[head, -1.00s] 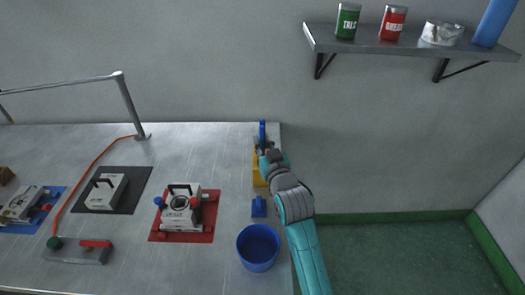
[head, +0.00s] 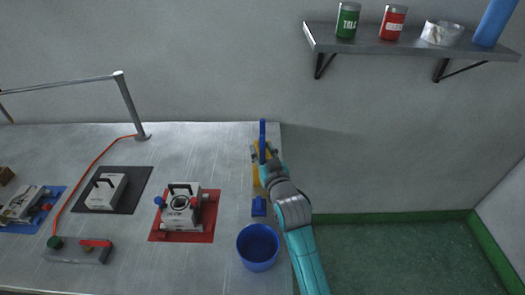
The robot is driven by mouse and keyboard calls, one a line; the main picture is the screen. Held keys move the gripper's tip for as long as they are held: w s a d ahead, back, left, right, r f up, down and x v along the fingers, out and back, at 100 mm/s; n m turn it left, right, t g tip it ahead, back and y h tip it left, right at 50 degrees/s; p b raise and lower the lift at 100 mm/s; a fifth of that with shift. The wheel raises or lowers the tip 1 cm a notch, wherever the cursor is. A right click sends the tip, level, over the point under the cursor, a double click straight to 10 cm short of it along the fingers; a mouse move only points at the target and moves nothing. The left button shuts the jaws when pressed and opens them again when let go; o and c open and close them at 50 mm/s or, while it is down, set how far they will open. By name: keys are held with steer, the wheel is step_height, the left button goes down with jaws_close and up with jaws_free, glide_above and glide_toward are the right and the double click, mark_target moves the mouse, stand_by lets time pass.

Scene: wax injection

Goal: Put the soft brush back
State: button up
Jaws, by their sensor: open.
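The brush's blue handle (head: 262,139) stands upright near the back right corner of the steel table. A yellow piece (head: 256,172) shows below it, partly behind my arm. I cannot tell whether it is a holder or something else, and the bristles are hidden. My gripper (head: 262,154) is open, at the lower part of the blue handle. I cannot tell whether its fingers touch the handle.
A blue block (head: 258,207) and a blue bucket (head: 258,248) stand nearer along the table's right edge. A metal mould on a red mat (head: 210,222) is to the left. A wall shelf (head: 410,45) with cans hangs at upper right.

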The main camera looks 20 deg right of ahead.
steer(key=shift+s+r, duration=0.1)
steer(key=shift+r, duration=0.05)
steer(key=s, duration=1.1)
steer(key=shift+s, duration=0.4)
steer(key=shift+s, duration=0.1)
